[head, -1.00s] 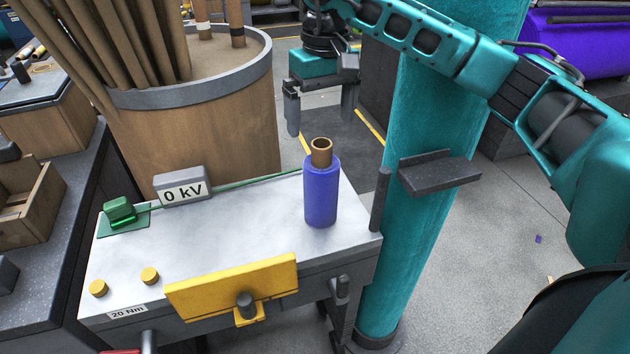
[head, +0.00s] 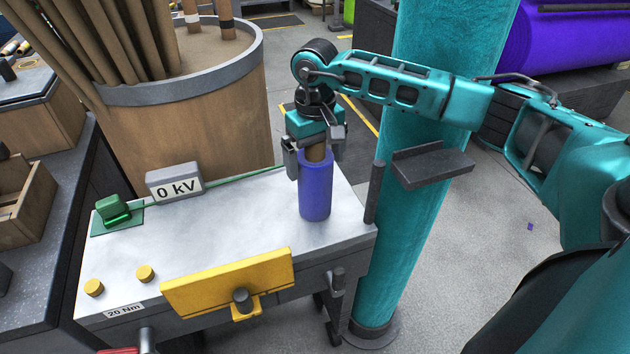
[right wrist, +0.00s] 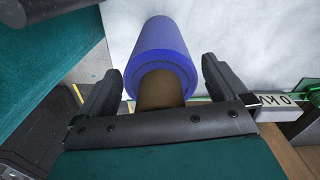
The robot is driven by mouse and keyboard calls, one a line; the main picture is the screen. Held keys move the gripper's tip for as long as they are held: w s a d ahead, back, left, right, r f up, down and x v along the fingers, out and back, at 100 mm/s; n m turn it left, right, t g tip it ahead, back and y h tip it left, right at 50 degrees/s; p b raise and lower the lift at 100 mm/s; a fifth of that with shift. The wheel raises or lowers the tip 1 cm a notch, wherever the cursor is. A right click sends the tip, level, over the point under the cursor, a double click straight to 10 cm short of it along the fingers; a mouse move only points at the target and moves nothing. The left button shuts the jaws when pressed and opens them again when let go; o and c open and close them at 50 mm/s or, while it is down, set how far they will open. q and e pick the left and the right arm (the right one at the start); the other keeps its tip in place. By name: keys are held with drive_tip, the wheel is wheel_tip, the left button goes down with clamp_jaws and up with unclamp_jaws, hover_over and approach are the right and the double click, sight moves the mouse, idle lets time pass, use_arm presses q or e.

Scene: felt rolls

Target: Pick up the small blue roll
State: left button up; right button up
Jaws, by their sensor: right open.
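The small blue roll (head: 315,190) stands upright on the white tabletop, near its right end. Its brown core sticks out of the top. My right gripper (head: 314,158) is open above the roll, with its two fingers on either side of the core. In the right wrist view, the blue roll (right wrist: 162,52) and its brown core (right wrist: 160,90) lie between the open fingers of the right gripper (right wrist: 160,85). I cannot tell whether a finger touches the roll. My left gripper is not in view.
The white table (head: 230,225) holds a "0 kV" sign (head: 175,182), a green block (head: 113,208) and yellow knobs (head: 145,273). A wooden drum (head: 190,125) of tubes stands behind it. A teal column (head: 405,230) with a dark ledge (head: 432,167) stands close on the right.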

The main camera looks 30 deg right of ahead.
drive_tip(key=shift+f, duration=0.2)
drive_tip(key=shift+r, duration=0.1)
drive_tip(key=c, duration=1.2)
